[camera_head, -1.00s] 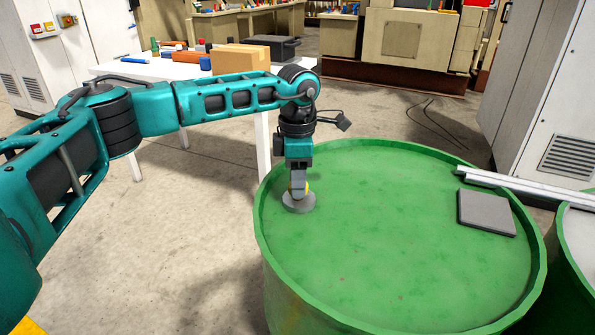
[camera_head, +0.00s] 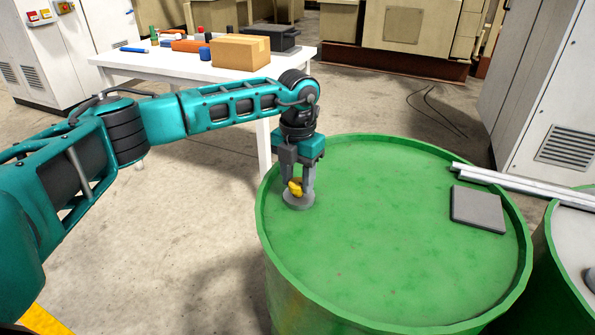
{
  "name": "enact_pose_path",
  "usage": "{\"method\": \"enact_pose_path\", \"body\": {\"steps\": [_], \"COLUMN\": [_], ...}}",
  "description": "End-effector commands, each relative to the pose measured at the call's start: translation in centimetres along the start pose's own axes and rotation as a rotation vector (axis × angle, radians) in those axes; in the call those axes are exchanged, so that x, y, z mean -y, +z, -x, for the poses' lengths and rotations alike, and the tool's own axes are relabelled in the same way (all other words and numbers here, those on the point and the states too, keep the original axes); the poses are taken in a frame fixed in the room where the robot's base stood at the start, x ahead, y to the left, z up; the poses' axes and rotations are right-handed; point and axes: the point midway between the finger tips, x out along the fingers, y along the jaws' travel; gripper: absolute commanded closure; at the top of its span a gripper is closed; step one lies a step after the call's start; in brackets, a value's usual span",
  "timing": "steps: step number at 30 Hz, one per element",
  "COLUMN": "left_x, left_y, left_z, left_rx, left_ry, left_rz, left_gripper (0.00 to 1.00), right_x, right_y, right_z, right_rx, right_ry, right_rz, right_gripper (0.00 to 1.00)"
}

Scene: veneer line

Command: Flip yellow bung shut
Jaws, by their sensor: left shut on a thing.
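The yellow bung (camera_head: 295,188) is a small yellow piece over a round grey fitting (camera_head: 299,202) on the lid of the green drum (camera_head: 390,235), near its left rim. My left gripper (camera_head: 297,190) reaches down over the fitting with a finger on either side of the yellow bung and is shut on it. The fingers partly hide the bung, so its exact tilt is hard to tell. My right gripper is not in view.
A flat grey square plate (camera_head: 478,209) lies on the drum lid at the right. A metal bar (camera_head: 520,184) crosses the right rim towards a second green drum (camera_head: 565,260). A white table (camera_head: 190,68) with a cardboard box (camera_head: 240,52) stands behind. Most of the lid is clear.

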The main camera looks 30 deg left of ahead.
Motion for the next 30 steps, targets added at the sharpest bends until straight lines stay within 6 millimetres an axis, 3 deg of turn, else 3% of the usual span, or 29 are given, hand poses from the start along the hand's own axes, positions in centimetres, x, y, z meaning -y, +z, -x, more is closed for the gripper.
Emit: {"method": "enact_pose_path", "body": {"steps": [12,30], "left_x": [0.0,0.0], "left_y": [0.0,0.1], "left_z": [0.2,0.1], "left_rx": [0.001,0.003], "left_ry": [-0.001,0.0], "left_rz": [0.282,0.373], "left_gripper": [0.87,0.87], "right_x": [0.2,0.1], "right_y": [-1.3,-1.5], "right_z": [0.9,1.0], "right_rx": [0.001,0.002], "right_ry": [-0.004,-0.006], "right_rz": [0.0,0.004], "right_gripper": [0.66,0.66]}}
